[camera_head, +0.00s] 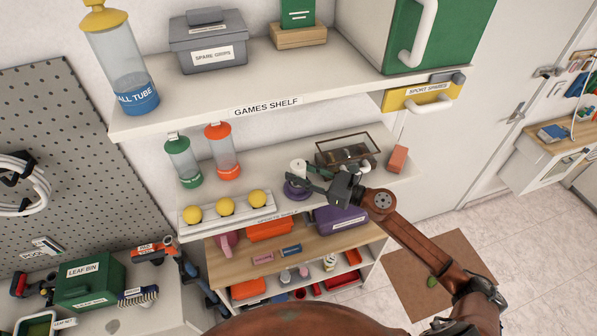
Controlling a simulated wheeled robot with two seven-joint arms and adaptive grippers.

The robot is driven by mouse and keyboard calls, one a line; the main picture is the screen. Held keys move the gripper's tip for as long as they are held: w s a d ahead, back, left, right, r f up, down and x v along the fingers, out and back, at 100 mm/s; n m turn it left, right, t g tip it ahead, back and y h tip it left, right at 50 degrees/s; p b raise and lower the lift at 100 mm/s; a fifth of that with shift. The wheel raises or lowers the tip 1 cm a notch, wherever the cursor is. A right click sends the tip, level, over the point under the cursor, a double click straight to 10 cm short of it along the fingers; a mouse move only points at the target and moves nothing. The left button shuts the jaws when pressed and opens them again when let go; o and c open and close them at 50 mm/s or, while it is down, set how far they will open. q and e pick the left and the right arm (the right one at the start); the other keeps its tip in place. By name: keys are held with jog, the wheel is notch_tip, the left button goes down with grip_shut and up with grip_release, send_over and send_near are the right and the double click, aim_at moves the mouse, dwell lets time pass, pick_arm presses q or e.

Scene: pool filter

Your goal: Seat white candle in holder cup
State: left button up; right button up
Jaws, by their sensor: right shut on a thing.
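The white candle (298,165) stands on the middle shelf side of the camera_head view, roughly upright. My right gripper (305,178) reaches in from the right and is shut on it, with the dark fingers partly covering its lower part. The purple holder cup (296,189) is directly below the candle in the picture. The gripper hides where candle and cup meet, so I cannot tell whether the candle is inside the cup or just above it. My left gripper is not in view.
A glass-topped case (348,149) and an orange block (397,159) stand right of the gripper. A rack with yellow balls (226,206) is to the left, behind it green (183,160) and orange (222,150) tubes. The games shelf (190,107) overhangs above.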

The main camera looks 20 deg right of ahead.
jog(key=shift+f+b, duration=0.35)
jog(key=o, duration=1.3)
jog(key=shift+o, duration=0.2)
jog(key=shift+s+d+f, duration=0.15)
jog(key=shift+s+d, duration=0.25)
jog(key=shift+d, duration=0.05)
jog(key=shift+b+v, duration=1.1)
jog(key=shift+v, duration=0.7)
jog(key=shift+s+d, duration=0.1)
jog(key=shift+s, duration=0.05)
jog(key=v, duration=1.2)
